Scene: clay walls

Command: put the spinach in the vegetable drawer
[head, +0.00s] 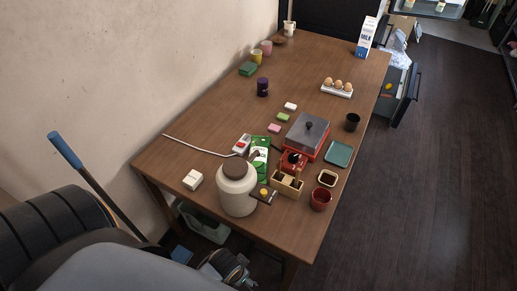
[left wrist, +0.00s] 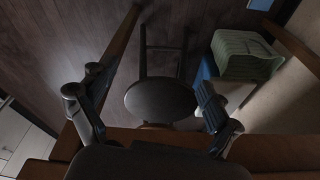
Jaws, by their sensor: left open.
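A green-and-white packet (head: 260,155) lies on the table behind the large pale jar, which partly hides it. I cannot tell whether it is the spinach, and no other leafy thing is clear. A dark open drawer (head: 404,98) stands out beyond the table's far right side, with something yellow by it; I cannot tell whether it is the vegetable drawer. My left gripper (head: 228,268) is low by the table's near end, away from both. In the left wrist view my left gripper (left wrist: 150,85) is open and empty. My right gripper is not in view.
The wooden table (head: 215,100) holds a pale jar (head: 238,195), a red cooker (head: 306,135), an egg tray (head: 337,89) and a milk carton (head: 366,37). A round dark stool (left wrist: 160,102) and a pale green basket (left wrist: 243,53) are near my left gripper. The right floor is clear.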

